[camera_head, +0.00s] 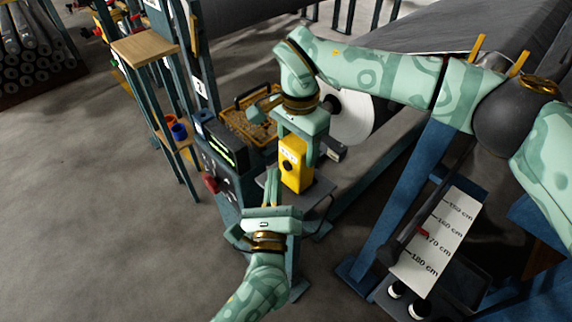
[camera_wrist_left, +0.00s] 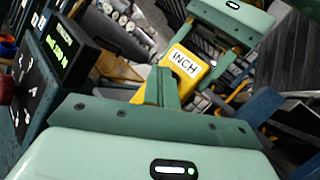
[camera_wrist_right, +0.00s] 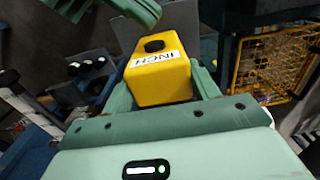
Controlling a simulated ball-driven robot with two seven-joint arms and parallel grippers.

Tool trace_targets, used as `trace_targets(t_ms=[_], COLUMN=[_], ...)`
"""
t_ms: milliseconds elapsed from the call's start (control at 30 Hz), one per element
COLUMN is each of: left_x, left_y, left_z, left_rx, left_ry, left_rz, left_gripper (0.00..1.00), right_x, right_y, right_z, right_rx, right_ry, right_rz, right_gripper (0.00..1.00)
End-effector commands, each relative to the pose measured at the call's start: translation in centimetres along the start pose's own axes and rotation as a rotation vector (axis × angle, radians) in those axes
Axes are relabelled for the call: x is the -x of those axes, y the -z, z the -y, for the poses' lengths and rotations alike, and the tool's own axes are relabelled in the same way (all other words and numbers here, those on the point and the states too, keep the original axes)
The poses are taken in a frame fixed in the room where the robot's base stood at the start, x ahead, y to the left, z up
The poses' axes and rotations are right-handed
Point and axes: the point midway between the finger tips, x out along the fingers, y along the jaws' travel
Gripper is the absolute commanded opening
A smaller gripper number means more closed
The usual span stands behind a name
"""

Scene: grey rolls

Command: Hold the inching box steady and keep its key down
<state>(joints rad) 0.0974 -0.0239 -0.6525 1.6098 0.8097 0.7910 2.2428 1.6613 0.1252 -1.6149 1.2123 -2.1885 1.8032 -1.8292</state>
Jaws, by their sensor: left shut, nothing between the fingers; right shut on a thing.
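The yellow inching box (camera_head: 297,172) stands above a small grey plate, with a white INCH label. Its round black key (camera_head: 287,166) is uncovered in the head view and also shows in the right wrist view (camera_wrist_right: 154,46). My right gripper (camera_head: 297,143) is shut on the box, one finger on each side. My left gripper (camera_head: 271,174) is shut and empty, its fingertips just left of the box in the head view. In the right wrist view they show a small gap from the key. In the left wrist view the left fingers hide part of the box (camera_wrist_left: 190,68) and its key.
A console with a green display (camera_head: 222,146) and a red knob (camera_head: 211,184) stands close left of my left fingers. A yellow mesh basket (camera_head: 247,120) is behind. A wooden shelf with cups (camera_head: 179,131) stands farther left. A centimetre scale board (camera_head: 436,240) is at right.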

Motion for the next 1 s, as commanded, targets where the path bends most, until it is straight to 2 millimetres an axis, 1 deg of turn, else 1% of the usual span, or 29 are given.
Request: trace_targets(t_ms=[400, 1000], left_x=[-0.55, -0.77], left_y=[0.35, 0.49], left_z=[0.47, 0.64], left_rx=[-0.001, 0.0], left_ry=[0.0, 0.0], left_rz=[0.0, 0.0], left_gripper=[0.0, 0.0], right_x=[0.03, 0.03], right_y=[-0.01, 0.0], right_z=[0.01, 0.01], right_rx=[0.0, 0.0], right_ry=[0.0, 0.0], right_rz=[0.0, 0.0], right_gripper=[0.28, 0.28])
